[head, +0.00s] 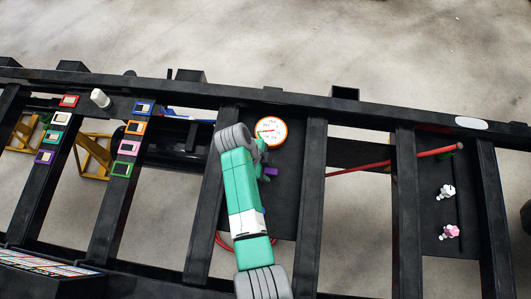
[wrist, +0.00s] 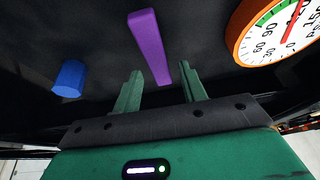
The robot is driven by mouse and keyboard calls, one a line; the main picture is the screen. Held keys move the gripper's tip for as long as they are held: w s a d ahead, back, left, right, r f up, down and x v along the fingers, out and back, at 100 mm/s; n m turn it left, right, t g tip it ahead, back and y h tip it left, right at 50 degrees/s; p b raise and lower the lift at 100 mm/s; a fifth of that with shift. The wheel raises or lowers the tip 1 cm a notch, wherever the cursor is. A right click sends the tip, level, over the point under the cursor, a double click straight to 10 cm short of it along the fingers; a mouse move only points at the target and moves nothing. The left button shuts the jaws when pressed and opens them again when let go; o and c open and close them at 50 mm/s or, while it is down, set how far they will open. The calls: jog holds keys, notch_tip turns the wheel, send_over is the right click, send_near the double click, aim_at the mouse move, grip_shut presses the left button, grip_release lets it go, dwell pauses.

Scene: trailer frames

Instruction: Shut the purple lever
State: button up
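The purple lever (wrist: 149,46) is a long flat bar on a dark panel, pointing toward my gripper in the wrist view. In the head view only a small purple part (head: 271,171) shows beside my arm. My gripper (wrist: 160,88) is open, its two green fingers apart. The near end of the lever appears between or just beyond the fingertips; the exact depth is hard to tell. Nothing is held. In the head view my arm hides most of the gripper and part of the panel.
An orange-rimmed gauge (wrist: 279,29) sits right of the lever; it also shows in the head view (head: 270,131). A blue knob (wrist: 69,78) is at the left. A red bar (head: 390,162) and white and pink valves (head: 450,231) are farther right. Dark frame beams surround the panel.

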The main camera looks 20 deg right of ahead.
jog(key=p+v, duration=0.1)
jog(key=v, duration=0.7)
jog(key=shift+f, duration=0.1)
